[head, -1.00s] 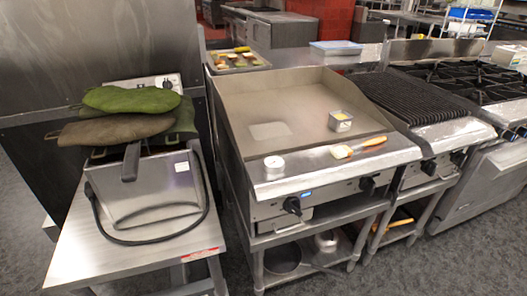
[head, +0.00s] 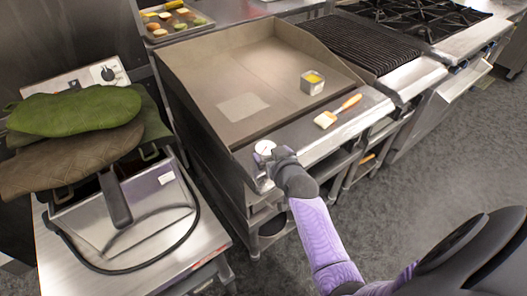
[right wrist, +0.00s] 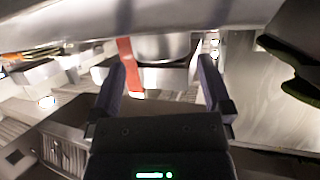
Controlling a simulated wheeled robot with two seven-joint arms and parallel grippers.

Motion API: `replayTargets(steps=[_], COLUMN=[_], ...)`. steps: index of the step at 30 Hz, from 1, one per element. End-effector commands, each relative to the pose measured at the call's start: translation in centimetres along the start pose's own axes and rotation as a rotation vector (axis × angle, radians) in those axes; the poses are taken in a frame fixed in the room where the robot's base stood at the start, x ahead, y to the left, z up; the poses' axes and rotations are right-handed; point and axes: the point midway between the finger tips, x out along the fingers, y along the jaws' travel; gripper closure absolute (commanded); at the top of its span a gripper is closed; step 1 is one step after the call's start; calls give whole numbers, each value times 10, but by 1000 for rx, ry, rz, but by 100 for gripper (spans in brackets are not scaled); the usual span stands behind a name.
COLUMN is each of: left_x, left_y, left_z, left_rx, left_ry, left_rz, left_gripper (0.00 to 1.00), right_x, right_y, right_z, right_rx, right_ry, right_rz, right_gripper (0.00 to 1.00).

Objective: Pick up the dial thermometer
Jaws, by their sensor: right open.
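The dial thermometer (head: 264,148), a small round thing with a white face, sits on the front steel ledge of the griddle (head: 222,62). My right gripper (head: 266,164) is right at it in the head view and covers its near side. In the right wrist view my right gripper (right wrist: 163,76) has its two dark fingers spread apart. A silvery round body, seemingly the thermometer (right wrist: 162,47), shows between and beyond the fingertips. I cannot tell whether the fingers touch it. My left gripper is not in view.
On the ledge to the right lies a brush with an orange handle (head: 338,111). A small metal pan with yellow contents (head: 312,82) stands on the griddle plate. At left, green and brown mitts (head: 75,112) lie on a steel appliance (head: 125,214). Several burners (head: 420,18) are at upper right.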

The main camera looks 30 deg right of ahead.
Motion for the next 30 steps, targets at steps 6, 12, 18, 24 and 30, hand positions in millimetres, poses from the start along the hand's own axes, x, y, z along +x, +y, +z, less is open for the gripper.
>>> replayTargets(steps=[6, 12, 18, 24, 30], left_x=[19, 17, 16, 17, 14], left_y=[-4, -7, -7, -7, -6], left_z=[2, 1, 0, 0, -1], left_rx=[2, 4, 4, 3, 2], left_ry=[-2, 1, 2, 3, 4], left_rz=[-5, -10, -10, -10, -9], left_gripper=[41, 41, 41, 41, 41], right_x=[33, 33, 33, 33, 31], right_y=[-1, -1, -1, -1, -1], right_z=[2, 0, 0, 0, -4], right_rx=[0, -1, -1, -1, 0], right_ry=[-1, -1, -1, -1, 0], right_rz=[1, 1, 1, 1, 0], right_gripper=[0, 0, 42, 77, 77])
